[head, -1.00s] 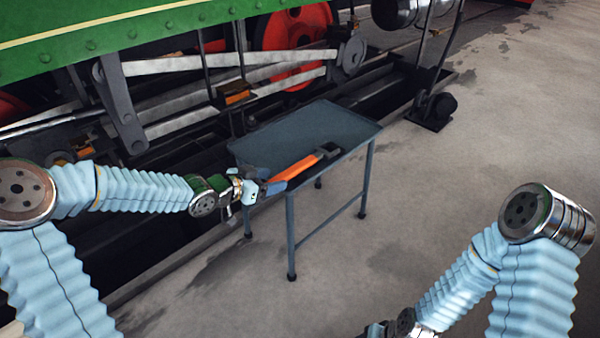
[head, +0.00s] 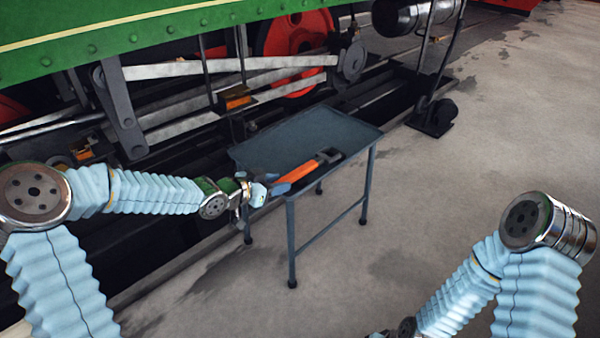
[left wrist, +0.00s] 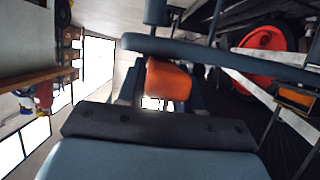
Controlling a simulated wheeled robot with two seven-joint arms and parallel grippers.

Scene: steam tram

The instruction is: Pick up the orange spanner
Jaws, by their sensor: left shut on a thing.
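The orange spanner (head: 297,172) has an orange handle and a dark head. It lies over the blue-grey metal table (head: 275,146), with its head toward the back right. I cannot tell whether it rests on the top or is just above it. My left gripper (head: 279,188) is at the table's front left edge, shut on the near end of the handle. In the left wrist view, the orange handle end (left wrist: 168,80) shows between the two fingers. My right gripper is out of view below the bottom edge; only its arm shows.
A green locomotive side (head: 120,40) with grey rods and a red wheel (head: 290,40) stands close behind the table. A black stand (head: 433,115) is at the right rear. The concrete floor (head: 450,190) to the right is clear.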

